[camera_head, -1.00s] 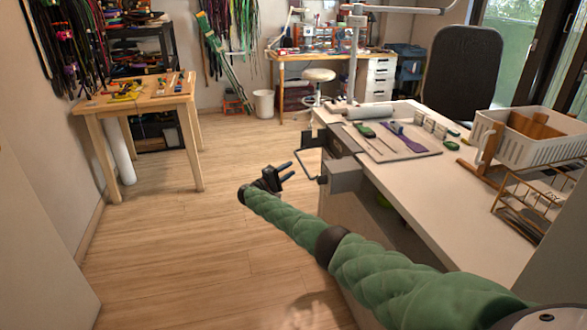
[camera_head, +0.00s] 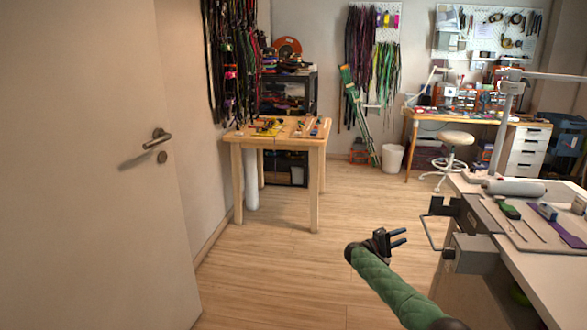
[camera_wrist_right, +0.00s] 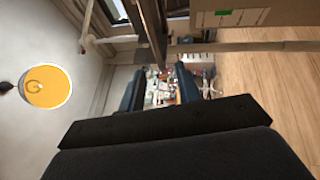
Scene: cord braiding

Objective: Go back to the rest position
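My right gripper (camera_head: 402,237) is at the end of the green-sleeved right arm, low and right of centre in the head view. Its two dark blue fingers stand apart with nothing between them. In the right wrist view the two fingers (camera_wrist_right: 160,85) also show apart and empty. The gripper is in the air over the wood floor, left of the white workbench (camera_head: 548,275) as seen in the picture. My left gripper is not in view.
The metal clamp and bent rod (camera_head: 446,233) at the workbench's edge lie just right of my gripper. A closed door (camera_head: 85,170) fills the left side. A wooden table (camera_head: 280,140) with tools stands behind. The floor (camera_head: 300,270) between is clear.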

